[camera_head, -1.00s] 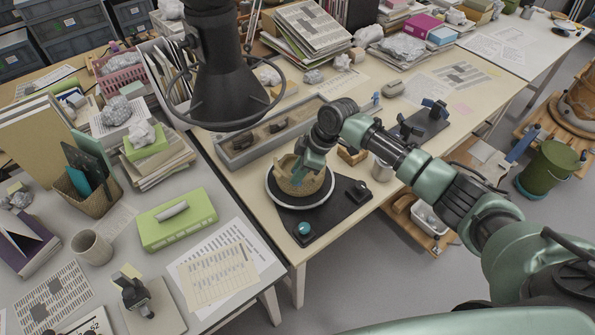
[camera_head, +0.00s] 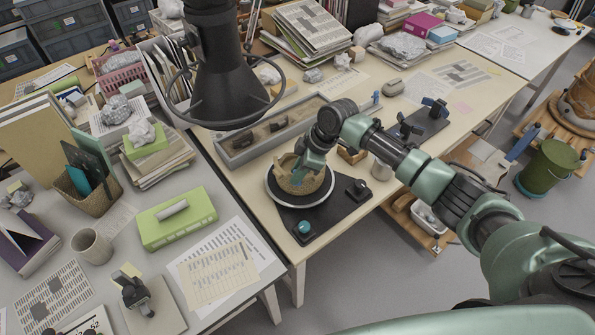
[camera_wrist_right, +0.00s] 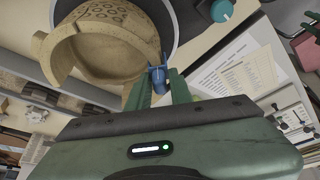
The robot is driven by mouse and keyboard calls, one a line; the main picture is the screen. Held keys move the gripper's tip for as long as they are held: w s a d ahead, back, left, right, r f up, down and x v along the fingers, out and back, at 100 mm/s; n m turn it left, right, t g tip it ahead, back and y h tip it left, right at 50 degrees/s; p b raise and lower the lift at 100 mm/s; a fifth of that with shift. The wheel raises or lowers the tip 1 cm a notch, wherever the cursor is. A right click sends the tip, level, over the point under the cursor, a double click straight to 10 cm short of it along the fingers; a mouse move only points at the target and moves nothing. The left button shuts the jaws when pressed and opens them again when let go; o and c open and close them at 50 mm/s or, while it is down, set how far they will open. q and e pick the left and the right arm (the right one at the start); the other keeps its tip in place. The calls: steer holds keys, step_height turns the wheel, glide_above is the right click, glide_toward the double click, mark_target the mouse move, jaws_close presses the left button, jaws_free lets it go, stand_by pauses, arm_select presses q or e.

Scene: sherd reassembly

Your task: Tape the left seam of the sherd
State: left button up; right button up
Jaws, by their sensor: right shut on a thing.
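A tan, partly rebuilt pot (camera_head: 308,182) with a jagged rim stands on a round turntable (camera_head: 300,202). In the right wrist view the pot (camera_wrist_right: 110,45) shows its open mouth, a broken edge and a dark pattern on its wall. The seam itself is too small to make out.
The turntable sits on a black base with a teal knob (camera_head: 303,228). A long grey tray (camera_head: 236,152) lies behind it. A lamp (camera_head: 215,85) hangs over the table at the left.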

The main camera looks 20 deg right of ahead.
steer(key=o, duration=0.9)
steer(key=b+v, duration=0.1)
steer(key=v, duration=0.5)
steer(key=shift+d+r, duration=0.15)
steer(key=shift+r, duration=0.05)
steer(key=shift+s+d+r+b, duration=0.1)
steer(key=shift+r+b, duration=0.05)
steer(key=shift+r, duration=0.15)
steer(key=shift+s+d+r+b, duration=0.1)
steer(key=shift+r+b, duration=0.05)
steer(key=shift+r, duration=0.2)
steer(key=shift+f, duration=0.1)
